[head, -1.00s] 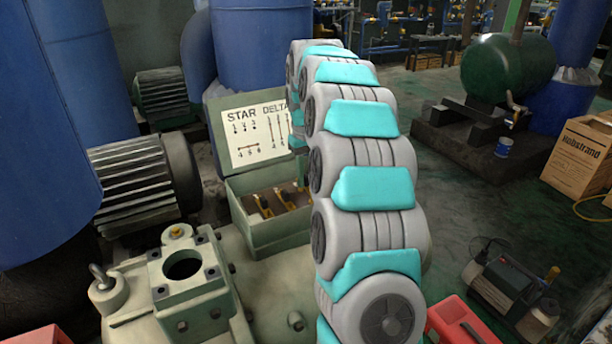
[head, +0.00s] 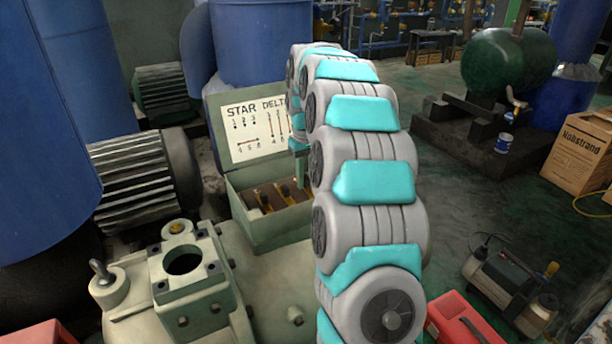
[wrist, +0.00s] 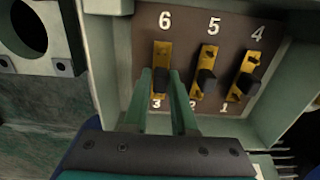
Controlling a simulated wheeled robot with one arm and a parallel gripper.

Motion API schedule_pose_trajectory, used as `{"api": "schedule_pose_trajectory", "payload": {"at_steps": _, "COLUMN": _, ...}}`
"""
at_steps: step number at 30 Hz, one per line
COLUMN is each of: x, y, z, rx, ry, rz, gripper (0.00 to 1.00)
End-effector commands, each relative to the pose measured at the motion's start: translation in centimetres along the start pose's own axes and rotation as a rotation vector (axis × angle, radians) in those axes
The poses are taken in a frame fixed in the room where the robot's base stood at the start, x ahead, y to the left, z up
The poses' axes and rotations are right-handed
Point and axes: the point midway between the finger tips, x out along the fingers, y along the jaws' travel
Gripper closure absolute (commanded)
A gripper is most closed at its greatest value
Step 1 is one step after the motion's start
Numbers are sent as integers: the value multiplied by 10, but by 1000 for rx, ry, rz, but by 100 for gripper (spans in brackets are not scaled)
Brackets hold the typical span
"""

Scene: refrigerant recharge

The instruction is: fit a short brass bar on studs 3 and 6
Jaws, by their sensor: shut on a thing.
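The terminal box (head: 270,236) stands open, its lid bearing a STAR/DELTA diagram (head: 255,130). In the wrist view a short brass bar (wrist: 161,57) lies between the 6 and 3 labels, with a black grip in its middle. My gripper (wrist: 161,75), with green fingers, is shut on that grip. A second brass bar (wrist: 208,58) spans 5 and 2, and a third brass bar (wrist: 251,63) spans 4 and 1, each with a black grip. Whether the held bar is fully seated on its studs I cannot tell. In the head view my arm hides the box's right side.
A pale machine casting (head: 185,272) with a round opening stands left of the box. The box wall (wrist: 118,60) is close beside my left finger. A finned motor (head: 140,180) is behind. A red case (head: 462,322) and a pump (head: 510,285) are at the right.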

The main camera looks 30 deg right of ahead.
Motion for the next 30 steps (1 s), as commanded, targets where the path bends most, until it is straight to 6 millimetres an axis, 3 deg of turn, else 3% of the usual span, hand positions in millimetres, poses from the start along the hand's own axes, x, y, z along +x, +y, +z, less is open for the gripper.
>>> {"api": "schedule_pose_trajectory", "payload": {"at_steps": 9, "x": 7, "y": 0, "z": 0, "rx": 0, "ry": -1, "rz": 0, "gripper": 100}}
{"api": "schedule_pose_trajectory", "payload": {"at_steps": 10, "x": 7, "y": 0, "z": 0, "rx": 0, "ry": -1, "rz": 0, "gripper": 72}}
{"api": "schedule_pose_trajectory", "payload": {"at_steps": 18, "x": 7, "y": 0, "z": 0, "rx": 0, "ry": -1, "rz": 0, "gripper": 41}}
{"api": "schedule_pose_trajectory", "payload": {"at_steps": 30, "x": 7, "y": 0, "z": 0, "rx": 0, "ry": -1, "rz": 0, "gripper": 40}}
